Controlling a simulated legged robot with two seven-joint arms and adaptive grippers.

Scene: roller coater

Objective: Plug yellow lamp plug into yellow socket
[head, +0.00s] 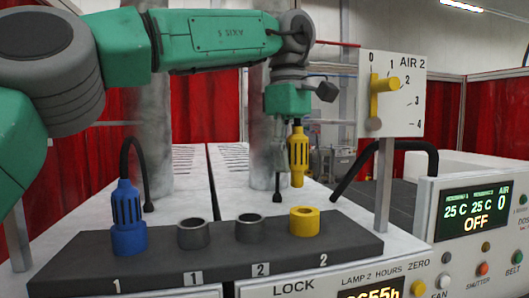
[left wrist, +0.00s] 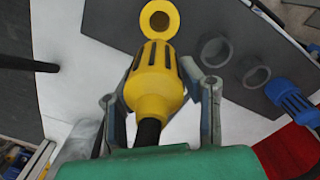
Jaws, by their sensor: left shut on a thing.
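The yellow lamp plug (head: 298,158) hangs upright below my left gripper (head: 282,140) in the head view. In the left wrist view the gripper (left wrist: 160,105) is shut on the yellow plug (left wrist: 152,85), with a finger on each side and the black cable running back between them. The yellow socket (head: 304,221) is at the right end of the dark socket bar, above the right-hand label 2. The plug is above and apart from it in the head view. In the left wrist view the socket ring (left wrist: 159,20) shows just beyond the plug's tip. My right gripper is not in view.
A blue plug (head: 126,205) sits in the blue socket (head: 129,240) at the bar's left. Two grey sockets (head: 193,233) (head: 250,228) are empty between. The AIR 2 panel (head: 391,93) stands on a post right of the plug. A control box (head: 470,225) is at the right.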

